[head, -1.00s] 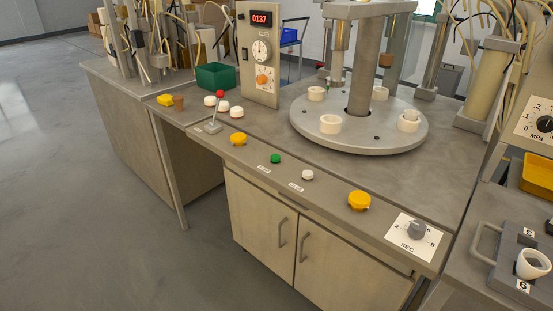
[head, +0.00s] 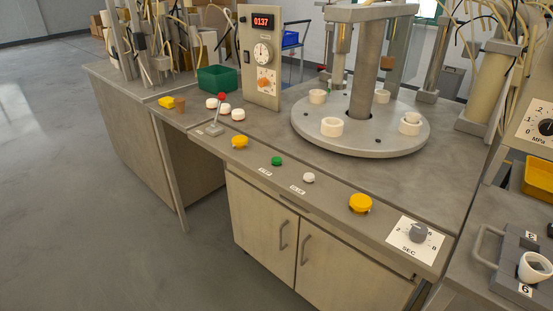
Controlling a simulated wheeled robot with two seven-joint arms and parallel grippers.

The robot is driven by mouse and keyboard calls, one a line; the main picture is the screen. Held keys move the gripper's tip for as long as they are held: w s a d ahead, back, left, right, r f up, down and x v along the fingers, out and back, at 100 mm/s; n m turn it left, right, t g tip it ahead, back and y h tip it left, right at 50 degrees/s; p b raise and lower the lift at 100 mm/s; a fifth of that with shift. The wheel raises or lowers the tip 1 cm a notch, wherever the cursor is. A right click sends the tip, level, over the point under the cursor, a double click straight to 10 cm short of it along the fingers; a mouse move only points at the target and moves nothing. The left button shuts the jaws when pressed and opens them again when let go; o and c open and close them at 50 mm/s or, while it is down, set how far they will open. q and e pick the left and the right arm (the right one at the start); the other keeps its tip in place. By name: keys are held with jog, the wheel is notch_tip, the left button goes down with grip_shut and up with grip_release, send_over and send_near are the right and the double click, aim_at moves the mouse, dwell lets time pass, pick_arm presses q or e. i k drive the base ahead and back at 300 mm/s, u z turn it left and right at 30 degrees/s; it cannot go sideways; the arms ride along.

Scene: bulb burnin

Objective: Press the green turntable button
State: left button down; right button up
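The small green button (head: 277,161) sits on the sloped front panel (head: 330,193) of the bench, with a small label below it. A white button (head: 309,178) is to its right. Neither of my grippers shows in the head view, and nothing covers the green button.
A lever with a red knob (head: 222,97) stands left of the buttons, near several white caps. A control post (head: 262,60) reads 0137. A dial marked SEC (head: 418,233) is at the panel's right end. A grey tray (head: 487,262) with a white cup stands at the right. Open floor lies at left.

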aim_at(276, 160)
jog(key=u, duration=1.8)
jog(key=i, duration=1.3)
jog(key=z, duration=3.05)
